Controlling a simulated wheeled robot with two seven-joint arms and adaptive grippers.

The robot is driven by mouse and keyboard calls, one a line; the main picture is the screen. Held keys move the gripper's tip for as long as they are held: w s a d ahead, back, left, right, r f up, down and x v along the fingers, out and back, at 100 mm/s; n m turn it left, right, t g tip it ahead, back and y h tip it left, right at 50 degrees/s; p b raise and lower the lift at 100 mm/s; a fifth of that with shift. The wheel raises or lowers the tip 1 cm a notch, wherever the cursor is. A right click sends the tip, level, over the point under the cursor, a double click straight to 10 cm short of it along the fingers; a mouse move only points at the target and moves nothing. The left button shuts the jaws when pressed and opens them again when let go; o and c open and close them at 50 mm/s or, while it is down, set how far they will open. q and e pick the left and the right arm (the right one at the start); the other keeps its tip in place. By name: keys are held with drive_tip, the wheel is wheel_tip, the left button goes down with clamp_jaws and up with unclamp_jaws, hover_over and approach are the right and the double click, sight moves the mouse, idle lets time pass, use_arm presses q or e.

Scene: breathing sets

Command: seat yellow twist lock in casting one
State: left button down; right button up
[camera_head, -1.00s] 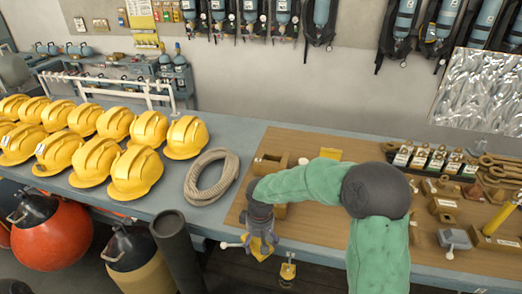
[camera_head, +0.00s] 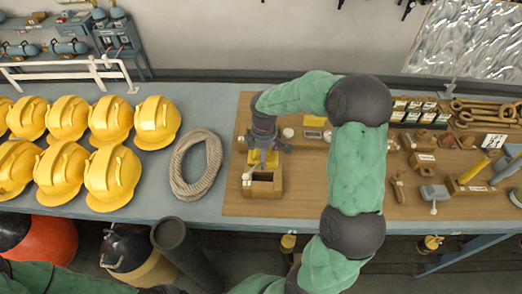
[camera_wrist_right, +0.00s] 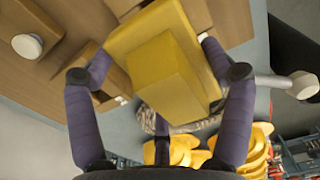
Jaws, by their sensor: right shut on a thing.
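My right gripper (camera_head: 264,155) is shut on the yellow twist lock (camera_wrist_right: 165,75), with its fingers on either side of the block in the right wrist view. In the head view the yellow twist lock (camera_head: 262,159) hangs from the fingers, with its white-knobbed lever pointing left and down. Just below and in front of it is a brown casting (camera_head: 262,191), a box with a dark square opening in its top. The lock's lower end is at the opening's back edge; I cannot tell whether they touch. My left gripper is out of view.
A coiled rope (camera_head: 181,181) lies left of the brown board (camera_head: 325,202), beyond it rows of yellow helmets (camera_head: 112,175). Small blocks, tools and a grey lever piece (camera_head: 434,192) fill the board's right side. The board right of the casting is fairly clear.

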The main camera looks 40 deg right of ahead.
drive_tip(key=shift+f+b, duration=1.8)
drive_tip(key=shift+f, duration=0.95)
drive_tip(key=shift+w+f, duration=0.1)
drive_tip(key=shift+f, duration=0.05)
drive_tip(key=shift+f+b, duration=1.2)
drive_tip(key=shift+f, duration=0.85)
idle(0.4)
drive_tip(key=o, duration=1.6)
drive_tip(key=shift+c, duration=0.2)
drive_tip(key=shift+r, duration=0.1)
